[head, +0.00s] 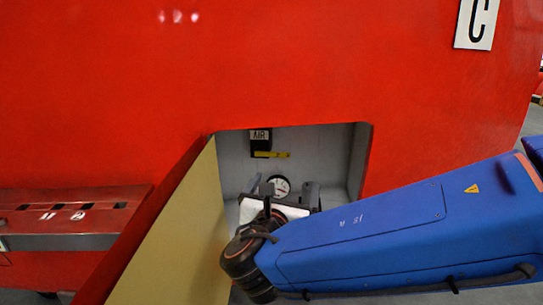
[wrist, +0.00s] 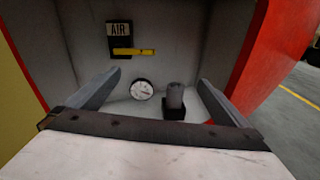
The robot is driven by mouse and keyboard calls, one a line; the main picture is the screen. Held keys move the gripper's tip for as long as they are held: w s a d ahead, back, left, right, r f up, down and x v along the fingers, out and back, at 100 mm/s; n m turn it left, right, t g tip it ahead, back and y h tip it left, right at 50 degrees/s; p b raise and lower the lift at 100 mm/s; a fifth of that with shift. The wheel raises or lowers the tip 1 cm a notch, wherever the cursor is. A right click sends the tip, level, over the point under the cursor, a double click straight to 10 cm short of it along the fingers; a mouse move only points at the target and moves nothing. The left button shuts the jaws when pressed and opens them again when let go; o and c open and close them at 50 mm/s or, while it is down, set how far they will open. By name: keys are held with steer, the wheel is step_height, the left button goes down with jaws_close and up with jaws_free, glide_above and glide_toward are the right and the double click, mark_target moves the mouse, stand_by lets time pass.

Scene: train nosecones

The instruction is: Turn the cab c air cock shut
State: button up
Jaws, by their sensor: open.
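The air cock has a yellow handle (head: 270,154) lying level below a black AIR label plate (head: 260,138), on the back wall of a recess in the red cab marked C (head: 477,22). The handle (wrist: 134,52) and the AIR plate (wrist: 118,30) also show in the wrist view, up and left of centre. My gripper (head: 290,190) is at the recess mouth, below the handle and apart from it. In the wrist view its two grey fingers (wrist: 158,88) are spread wide with nothing between them.
A round white gauge (wrist: 142,89) and a grey cylinder on a black base (wrist: 175,98) stand in the recess below the handle. An open flap (head: 170,240) with a cream inner face stands at the left. The recess's right wall (head: 360,160) is close by.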

mark_target(272, 153)
steer(key=s+a+n+t+y, duration=0.1)
steer(key=a+n+y, duration=0.1)
steer(key=a, duration=0.3)
steer(key=w, duration=1.1)
steer(key=w+r, duration=0.1)
steer(key=w, duration=0.5)
steer(key=shift+d, duration=0.4)
steer(key=shift+c, duration=0.3)
steer(key=c, duration=1.2)
steer(key=shift+f, duration=0.1)
steer(key=shift+c, duration=0.2)
